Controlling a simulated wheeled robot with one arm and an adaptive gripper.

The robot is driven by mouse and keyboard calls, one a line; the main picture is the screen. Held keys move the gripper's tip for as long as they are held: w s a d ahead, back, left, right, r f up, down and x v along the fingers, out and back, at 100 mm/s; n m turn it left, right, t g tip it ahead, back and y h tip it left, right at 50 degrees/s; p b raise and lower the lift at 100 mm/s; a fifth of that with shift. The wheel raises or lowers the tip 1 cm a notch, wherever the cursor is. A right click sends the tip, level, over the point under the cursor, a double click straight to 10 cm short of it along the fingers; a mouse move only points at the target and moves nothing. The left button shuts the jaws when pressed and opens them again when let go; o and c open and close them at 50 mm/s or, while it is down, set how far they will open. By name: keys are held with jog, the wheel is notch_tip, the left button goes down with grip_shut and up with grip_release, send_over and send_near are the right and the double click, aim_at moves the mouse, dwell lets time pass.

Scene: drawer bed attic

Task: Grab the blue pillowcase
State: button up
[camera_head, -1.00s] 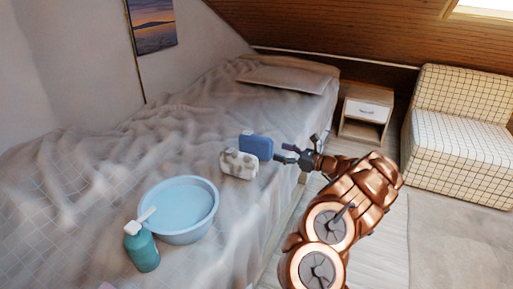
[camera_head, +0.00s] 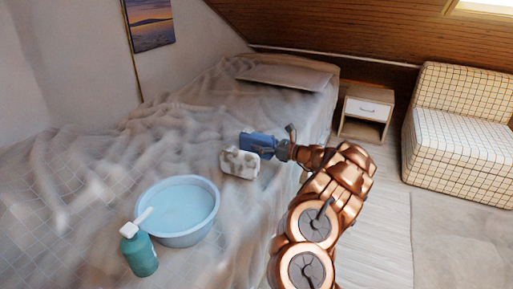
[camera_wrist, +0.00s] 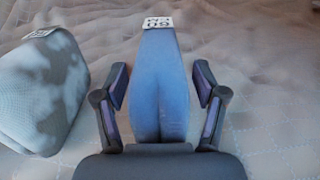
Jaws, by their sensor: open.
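The blue pillowcase (camera_head: 257,142) is a small blue folded block on the bed. In the wrist view the blue pillowcase (camera_wrist: 160,85) stands in the middle of the picture, with a white printed label at its far end. My gripper (camera_head: 276,149) reaches it from the right in the head view. In the wrist view my gripper (camera_wrist: 161,88) is open, with one dark finger on each side of the pillowcase and a visible gap on both sides. The fingers partly hide the pillowcase in the head view.
A pale patterned folded block (camera_head: 239,163) sits close beside the pillowcase; it also shows at left in the wrist view (camera_wrist: 42,92). A blue basin (camera_head: 165,236) and a teal pump bottle (camera_head: 139,254) stand nearer on the bed (camera_head: 75,165). A nightstand (camera_head: 367,107) and checkered chair (camera_head: 460,135) are right.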

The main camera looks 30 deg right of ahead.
jog(key=shift+w+a, duration=0.1)
jog(key=shift+w, duration=0.05)
jog(key=c, duration=1.3)
